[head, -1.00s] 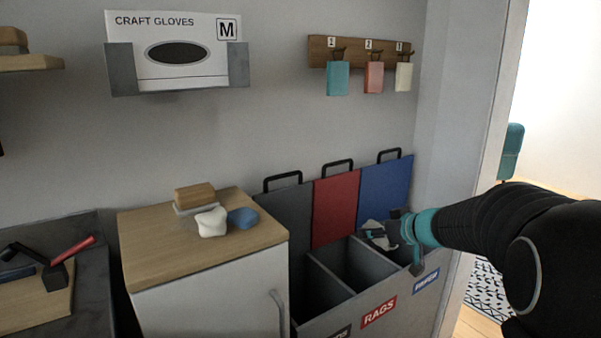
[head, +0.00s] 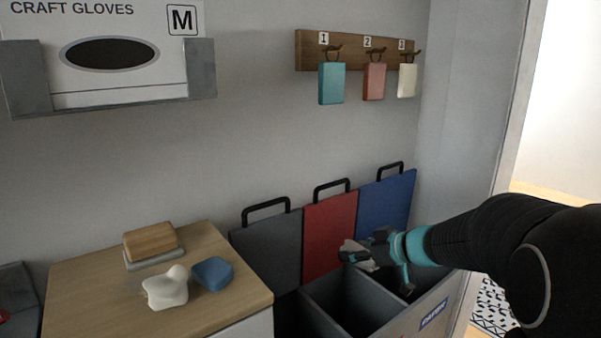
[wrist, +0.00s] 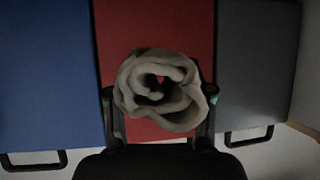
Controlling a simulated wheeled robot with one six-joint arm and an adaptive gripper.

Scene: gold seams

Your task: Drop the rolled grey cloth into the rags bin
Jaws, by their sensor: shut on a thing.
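The rolled grey cloth (head: 356,253) is held in my gripper (head: 370,252) above the row of bins. In the wrist view the cloth (wrist: 160,92) is a loose spiral roll between both fingers (wrist: 161,108), in front of the red lid (wrist: 150,25). The rags bin (head: 345,290) is the middle, open compartment, below the upright red lid (head: 328,235). In the head view my gripper is near the boundary between the middle and right compartments. The rags label is out of the current head view.
The paper bin's label (head: 433,314) is on the right compartment, with a blue lid (head: 386,208) behind it. A dark grey lid (head: 268,248) stands at left. The wooden cabinet top (head: 90,290) left of the bins holds a brush, a white lump and a blue piece.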

